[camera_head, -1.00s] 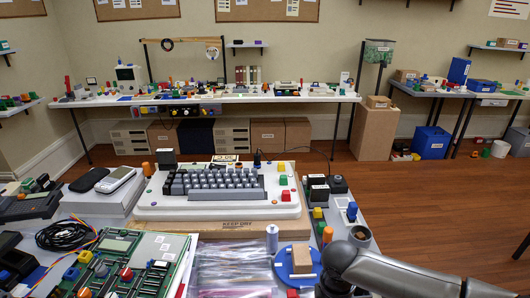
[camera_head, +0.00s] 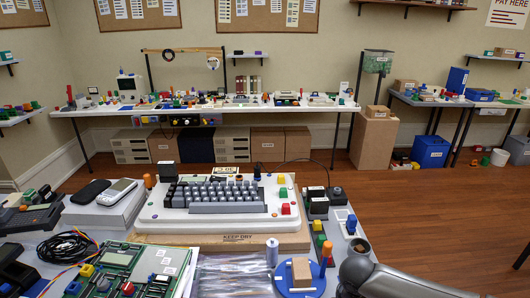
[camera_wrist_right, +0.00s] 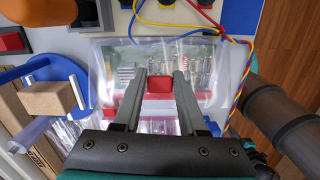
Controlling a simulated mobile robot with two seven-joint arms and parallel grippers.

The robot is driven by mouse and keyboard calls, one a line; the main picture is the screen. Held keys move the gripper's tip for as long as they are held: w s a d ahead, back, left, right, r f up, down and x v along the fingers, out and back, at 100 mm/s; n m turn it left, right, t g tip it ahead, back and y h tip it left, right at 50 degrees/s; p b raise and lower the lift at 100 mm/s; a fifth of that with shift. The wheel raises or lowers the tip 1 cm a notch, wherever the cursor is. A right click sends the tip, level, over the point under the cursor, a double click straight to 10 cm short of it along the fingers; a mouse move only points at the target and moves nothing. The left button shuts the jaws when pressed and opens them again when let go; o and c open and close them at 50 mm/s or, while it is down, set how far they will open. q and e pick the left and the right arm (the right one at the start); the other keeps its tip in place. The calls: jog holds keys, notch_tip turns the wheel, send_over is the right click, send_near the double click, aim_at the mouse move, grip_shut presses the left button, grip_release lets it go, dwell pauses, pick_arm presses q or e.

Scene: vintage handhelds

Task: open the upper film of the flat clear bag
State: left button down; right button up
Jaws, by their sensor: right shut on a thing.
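The flat clear bag (camera_wrist_right: 108,55) lies in the right wrist view, with a green circuit board (camera_wrist_right: 190,55) visible through its film. A red strip runs along its near side, partly hidden by my fingers. My right gripper (camera_wrist_right: 160,86) is over the bag, its fingers shut on a small red piece (camera_wrist_right: 160,84). I cannot tell whether this piece is joined to the upper film. The film looks wrinkled beside the fingers. In the head view only part of my right arm shows, at the lower right; its fingers are out of frame. My left gripper is not in view.
A blue disc (camera_head: 318,283) with a brown block (camera_head: 301,272) stands beside the bag. Other clear bags (camera_head: 232,278) lie left of it. A keyboard (camera_head: 222,203) sits behind. Yellow, red and blue wires (camera_wrist_right: 238,70) loop close to the bag's right side.

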jog(key=shift+d, duration=0.2)
jog(key=shift+s+d+p, duration=0.1)
jog(key=shift+d+p, duration=0.25)
jog(key=shift+d, duration=0.65)
jog(key=shift+d+f, duration=0.1)
jog(key=shift+d, duration=0.8)
grip_shut()
jog(key=shift+a+f, duration=0.1)
